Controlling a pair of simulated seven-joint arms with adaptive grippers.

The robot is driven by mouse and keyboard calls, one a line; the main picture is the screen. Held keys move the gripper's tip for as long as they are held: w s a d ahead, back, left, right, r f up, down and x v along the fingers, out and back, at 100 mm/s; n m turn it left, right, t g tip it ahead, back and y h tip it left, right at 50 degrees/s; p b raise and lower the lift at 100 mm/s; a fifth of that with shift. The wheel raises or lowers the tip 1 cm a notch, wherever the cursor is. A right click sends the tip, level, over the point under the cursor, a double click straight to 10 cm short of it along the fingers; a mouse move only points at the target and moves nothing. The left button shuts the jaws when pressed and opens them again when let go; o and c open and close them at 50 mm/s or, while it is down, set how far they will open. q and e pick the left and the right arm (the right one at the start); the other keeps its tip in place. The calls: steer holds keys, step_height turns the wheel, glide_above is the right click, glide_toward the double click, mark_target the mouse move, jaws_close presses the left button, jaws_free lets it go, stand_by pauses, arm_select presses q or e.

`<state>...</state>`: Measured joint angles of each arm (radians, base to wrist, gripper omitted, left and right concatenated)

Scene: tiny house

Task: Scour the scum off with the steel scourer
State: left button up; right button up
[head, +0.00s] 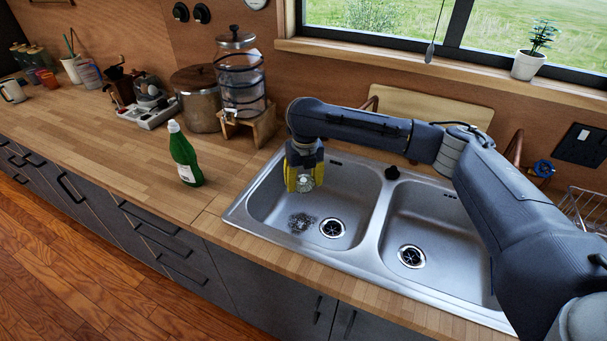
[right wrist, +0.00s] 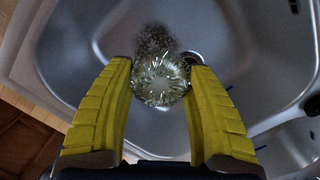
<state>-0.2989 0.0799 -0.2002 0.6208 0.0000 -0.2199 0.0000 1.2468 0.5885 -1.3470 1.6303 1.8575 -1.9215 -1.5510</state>
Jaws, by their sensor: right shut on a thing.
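My right gripper (head: 304,183) has yellow fingers and reaches down into the left basin of the sink (head: 262,203). It is shut on the steel scourer (head: 305,184), a shiny ball of metal curls. In the right wrist view the scourer (right wrist: 161,79) sits between the two fingertips. The scum (head: 300,223) is a dark, speckled patch on the left basin's floor, left of the drain. In the right wrist view the scum (right wrist: 153,40) shows just beyond the scourer, partly hidden by it. The scourer appears to be above the basin floor, apart from the scum. My left gripper is not in view.
A green bottle (head: 185,158) with a white cap stands on the wooden counter (head: 110,150) left of the sink. A water dispenser (head: 240,75) and a lidded pot (head: 198,98) stand behind it. The right basin (head: 435,220) is empty. A black knob (head: 392,173) is on the divider.

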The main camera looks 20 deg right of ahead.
glide_toward(294, 222)
steer(key=shift+w+d+f, duration=0.1)
steer(key=shift+d+f, duration=0.4)
steer(key=shift+f, duration=0.55)
steer(key=shift+d+f, duration=0.55)
steer(key=shift+f, duration=0.45)
steer(key=shift+w+d+f, duration=0.1)
steer(key=shift+d+f, duration=0.4)
steer(key=shift+f, duration=0.55)
steer(key=shift+f, duration=0.45)
steer(key=shift+s+a, duration=0.1)
steer(key=shift+s+a, duration=0.25)
steer(key=shift+a, duration=0.6)
steer(key=shift+s+a, duration=0.25)
steer(key=shift+a, duration=0.55)
steer(key=shift+s+a, duration=0.25)
steer(key=shift+a, duration=0.6)
steer(key=shift+d, duration=0.1)
steer(key=shift+w+d+f, duration=0.1)
steer(key=shift+w+d, duration=0.85)
steer(key=shift+w, duration=0.1)
steer(key=shift+w+d+r, duration=0.2)
steer(key=shift+w+d, duration=1.15)
steer(key=shift+w, duration=0.25)
